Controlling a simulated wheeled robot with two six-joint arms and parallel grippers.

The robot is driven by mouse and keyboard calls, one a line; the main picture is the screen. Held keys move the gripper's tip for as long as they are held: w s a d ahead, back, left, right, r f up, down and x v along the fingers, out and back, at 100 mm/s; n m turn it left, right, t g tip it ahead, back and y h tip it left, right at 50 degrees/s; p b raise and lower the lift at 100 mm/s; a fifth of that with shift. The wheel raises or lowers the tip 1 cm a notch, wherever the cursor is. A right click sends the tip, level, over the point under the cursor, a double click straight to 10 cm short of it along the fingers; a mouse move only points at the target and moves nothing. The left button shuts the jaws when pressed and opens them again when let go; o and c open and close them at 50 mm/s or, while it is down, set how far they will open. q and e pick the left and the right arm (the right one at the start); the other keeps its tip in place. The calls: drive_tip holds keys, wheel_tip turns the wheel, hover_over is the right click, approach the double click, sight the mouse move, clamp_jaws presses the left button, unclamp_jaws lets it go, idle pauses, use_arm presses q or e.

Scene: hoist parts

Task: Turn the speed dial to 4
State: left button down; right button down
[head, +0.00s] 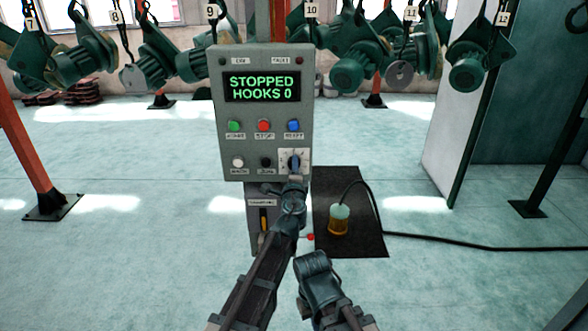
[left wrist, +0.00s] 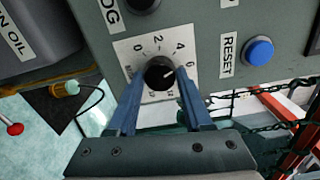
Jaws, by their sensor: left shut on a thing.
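The speed dial is a black knob on a white number plate (left wrist: 128,48), low at the right of the grey control panel (head: 223,140). In the left wrist view the dial knob (left wrist: 159,73) has a white pointer mark directed to the right, close to the 6; its exact setting is hard to read. My left gripper (left wrist: 160,78) has its two blue fingers on either side of the knob and is shut on it. In the head view my left gripper (head: 294,168) covers part of the dial. My right gripper (head: 315,265) is low in front of the panel, away from the dial; its fingers cannot be made out.
The panel's screen (head: 262,86) reads STOPPED, HOOKS 0. Green, red and blue buttons sit above the dial; the blue RESET button (left wrist: 258,50) is near it. Green hoists (head: 355,70) hang behind.

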use_arm(q)
drive_tip(key=shift+n, duration=1.5)
drive_tip(key=shift+c, duration=1.6)
unclamp_jaws()
drive_tip(key=shift+s, duration=0.15)
